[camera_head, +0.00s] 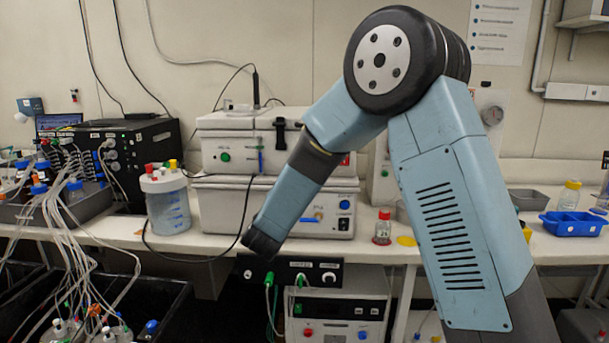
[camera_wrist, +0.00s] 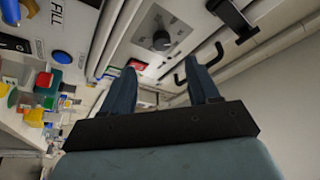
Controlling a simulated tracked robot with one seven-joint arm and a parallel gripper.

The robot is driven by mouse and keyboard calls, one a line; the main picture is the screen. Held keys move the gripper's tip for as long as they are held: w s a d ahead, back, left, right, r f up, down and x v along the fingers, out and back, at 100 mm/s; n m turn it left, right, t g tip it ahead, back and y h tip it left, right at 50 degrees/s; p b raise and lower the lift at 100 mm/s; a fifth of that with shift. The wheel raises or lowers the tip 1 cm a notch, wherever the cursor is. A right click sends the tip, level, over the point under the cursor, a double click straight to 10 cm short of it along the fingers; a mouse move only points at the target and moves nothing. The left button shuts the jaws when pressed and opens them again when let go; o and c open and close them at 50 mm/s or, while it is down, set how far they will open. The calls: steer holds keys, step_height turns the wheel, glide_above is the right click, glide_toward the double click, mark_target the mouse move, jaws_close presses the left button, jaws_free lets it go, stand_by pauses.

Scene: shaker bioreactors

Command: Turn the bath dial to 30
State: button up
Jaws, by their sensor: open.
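In the wrist view a dark round dial (camera_wrist: 161,40) sits on a grey panel with a pale plate around it. I cannot read its setting or be sure that it is the bath dial. My gripper (camera_wrist: 158,66) is open and empty, its two dark fingers pointing towards the panel. In this picture the dial appears between and beyond the fingertips, apart from them. In the head view my arm reaches down and left in front of two stacked grey boxes, the upper box (camera_head: 222,150) and the lower box (camera_head: 215,205). My gripper's fingers cannot be made out there.
A black latch (camera_wrist: 232,18) and a blue button (camera_wrist: 62,57) show around the dial in the wrist view. In the head view a clear jar (camera_head: 168,205) stands left of the boxes, and a small red-capped bottle (camera_head: 382,228) stands to their right. Tubing crowds the left side.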

steer(key=v, duration=0.3)
steer(key=shift+s+f, duration=0.1)
steer(key=shift+s, duration=0.1)
steer(key=s+d+r+n+g+y, duration=0.3)
steer(key=d+r+n+g+y, duration=0.2)
steer(key=d+r+n+y, duration=0.45)
steer(key=s+d+f+n+g+h, duration=0.1)
steer(key=s+d+g, duration=0.2)
steer(key=s+d, duration=0.3)
steer(key=s+d+f+n+g+h, duration=0.1)
steer(key=s+d+f+g, duration=0.1)
steer(key=s+d, duration=0.5)
steer(key=s+d+f+n+g+h, duration=0.1)
steer(key=s+d+g, duration=0.3)
steer(key=s, duration=1.2)
steer(key=d+f, duration=0.1)
steer(key=d, duration=0.2)
steer(key=shift+s+n+g, duration=0.3)
steer(key=shift+s+n, duration=0.05)
steer(key=shift+s, duration=0.05)
steer(key=shift+f, duration=0.15)
